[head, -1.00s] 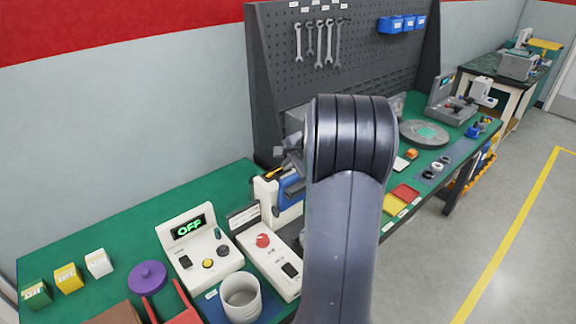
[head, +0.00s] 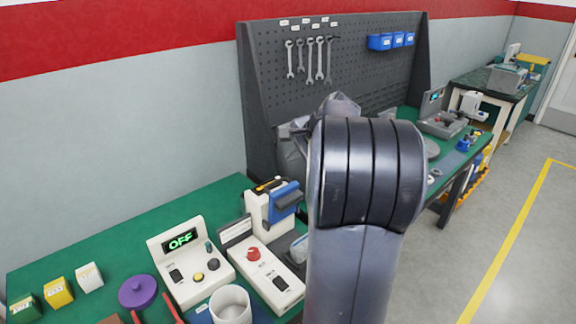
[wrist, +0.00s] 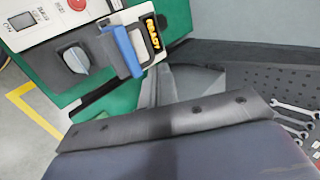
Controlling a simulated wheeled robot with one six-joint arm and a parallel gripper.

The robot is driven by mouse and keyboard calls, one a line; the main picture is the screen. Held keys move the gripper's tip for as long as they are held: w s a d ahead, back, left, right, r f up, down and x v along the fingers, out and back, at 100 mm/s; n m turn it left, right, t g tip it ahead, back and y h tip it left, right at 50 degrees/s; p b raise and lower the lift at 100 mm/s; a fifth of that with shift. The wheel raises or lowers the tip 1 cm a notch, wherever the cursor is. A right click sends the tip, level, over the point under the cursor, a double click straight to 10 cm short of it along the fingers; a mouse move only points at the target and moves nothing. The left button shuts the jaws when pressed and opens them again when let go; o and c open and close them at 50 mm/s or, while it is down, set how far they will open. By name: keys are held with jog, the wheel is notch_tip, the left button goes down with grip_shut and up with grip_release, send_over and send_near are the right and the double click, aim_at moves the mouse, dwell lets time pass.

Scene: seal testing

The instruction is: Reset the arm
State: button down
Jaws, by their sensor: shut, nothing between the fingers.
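My arm rises through the middle of the head view and hides most of my gripper (head: 292,130), which shows only in part at the arm's upper left, in front of the pegboard. The gripper is shut and empty, apart from every bench object I can see. In the head view, a white tester (head: 190,277) with a green "OFF" display stands on the green bench. Right of it is a white unit with a red knob (head: 253,254). Behind that is a white press with a blue handle (head: 285,200). The wrist view shows this blue handle (wrist: 122,50) beside a "READY" display (wrist: 151,40).
A pegboard (head: 262,90) with hanging wrenches stands behind the arm. A white cup (head: 231,306), a purple disc (head: 138,291) and small boxes (head: 58,291) sit at the front left. Floor is open at the right, marked by a yellow line (head: 510,232).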

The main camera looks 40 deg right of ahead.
jog(key=shift+s+r, duration=0.1)
jog(key=shift+r, duration=0.2)
